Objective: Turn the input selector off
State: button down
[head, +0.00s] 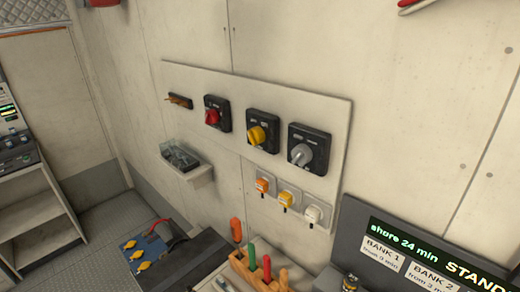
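A pale panel (228,92) on the wall carries three rotary switches on black square plates: one with a red knob (212,116), one with a yellow knob (257,136) and one with a grey knob (301,154). Their markings are too small to read, so I cannot tell which is the input selector. The grey knob's grip points toward the lower left. Below them sit three small white units with an orange (262,186), a yellow (286,199) and a white (313,214) front. My gripper is not in view.
A dark display board (420,240) stands at the lower right, reading "shore 24 min". A wooden block (255,275) holds upright tools below the panel. A small wall shelf (187,172) juts out at left. A grey shelving unit (30,220) stands far left.

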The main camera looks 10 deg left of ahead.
aim_at(301, 154)
jog(key=i+j+z, duration=0.15)
jog(key=j, duration=0.15)
jog(key=i+j+z, duration=0.15)
jog(key=j, duration=0.2)
jog(key=i+j+z, duration=0.1)
jog(key=j, duration=0.25)
jog(key=i+j+z, duration=0.15)
jog(key=j, duration=0.2)
